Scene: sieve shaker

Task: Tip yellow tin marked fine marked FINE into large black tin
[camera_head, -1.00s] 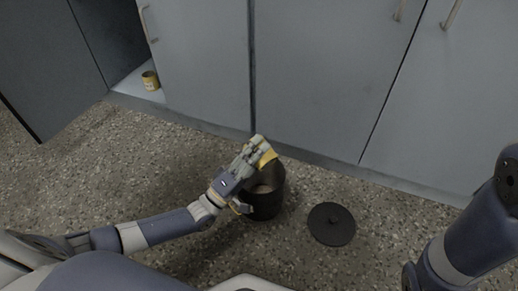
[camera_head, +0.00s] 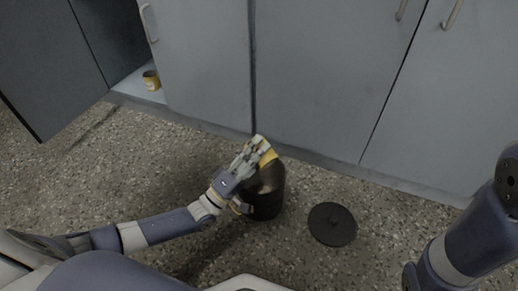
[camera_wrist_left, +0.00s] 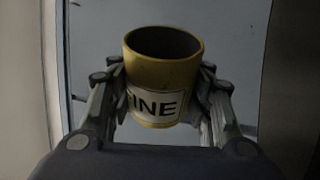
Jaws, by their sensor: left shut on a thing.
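My left gripper (camera_head: 258,150) is shut on a yellow tin (camera_head: 267,156) and holds it over the large black tin (camera_head: 264,206), which stands on the floor. In the left wrist view the yellow tin (camera_wrist_left: 162,75) sits between both fingers (camera_wrist_left: 160,88). Its white label shows "INE", the first letter partly hidden. Its open mouth looks dark inside; I cannot see any contents. In the head view the fingers cover much of it, so its tilt is hard to judge. The black tin's upper part looks brownish and its mouth is partly hidden. My right gripper is out of view.
Another yellow tin (camera_head: 151,80) stands in the open cabinet (camera_head: 135,88) at upper left. Closed grey cabinet doors (camera_head: 315,85) stand behind. The floor at left is clear.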

